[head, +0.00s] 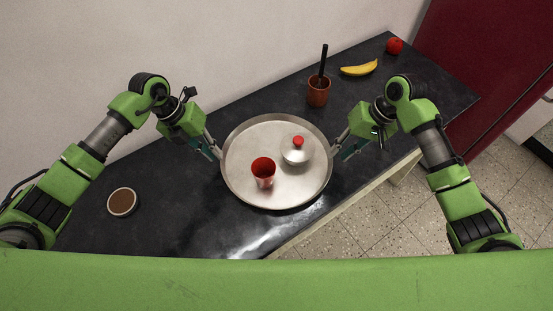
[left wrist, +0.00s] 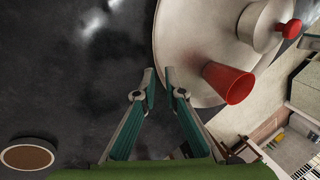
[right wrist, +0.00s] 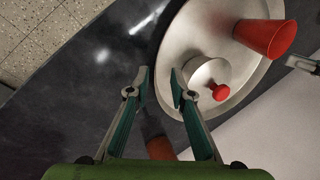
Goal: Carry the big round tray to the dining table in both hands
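The big round tray (head: 240,182) is a shallow steel disc with a raised rim on the dark counter. On it stand a red tumbler (head: 263,173) and a steel lidded pot with a red knob (head: 297,154). My left gripper (head: 216,153) is at the tray's left rim; in the left wrist view its fingertips (left wrist: 158,74) are apart with the rim close to the gap. My right gripper (head: 335,152) is at the right rim; in the right wrist view its fingertips (right wrist: 159,76) are apart at the rim. No dining table is recognisable.
A brown-filled bowl (head: 122,202) sits left on the counter (head: 180,220). Behind the tray are a brown pot with a dark utensil (head: 318,92), a banana (head: 359,68) and a red apple (head: 394,46). A wall runs behind; speckled floor (head: 400,240) is open at right.

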